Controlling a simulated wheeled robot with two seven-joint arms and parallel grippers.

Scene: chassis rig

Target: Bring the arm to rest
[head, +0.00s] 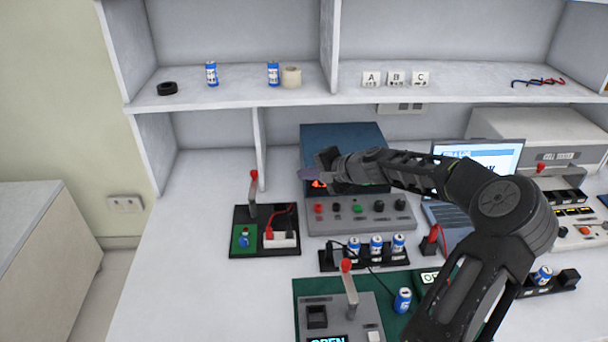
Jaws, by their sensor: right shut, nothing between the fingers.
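My right arm comes in from the lower right and reaches up and left over the bench. Its gripper (312,174) is shut and empty. It hangs in front of the blue-topped power supply box (345,137), and hides part of that box's front with its red display. I cannot tell how far it is from the box. My left gripper is not in view.
A black board with a red-handled lever (253,195) stands left of the box. Below are a rack of blue cells (376,247) and a grey lever unit (340,315) on a green mat. A laptop (480,155) stands behind my arm. The bench's left part is clear.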

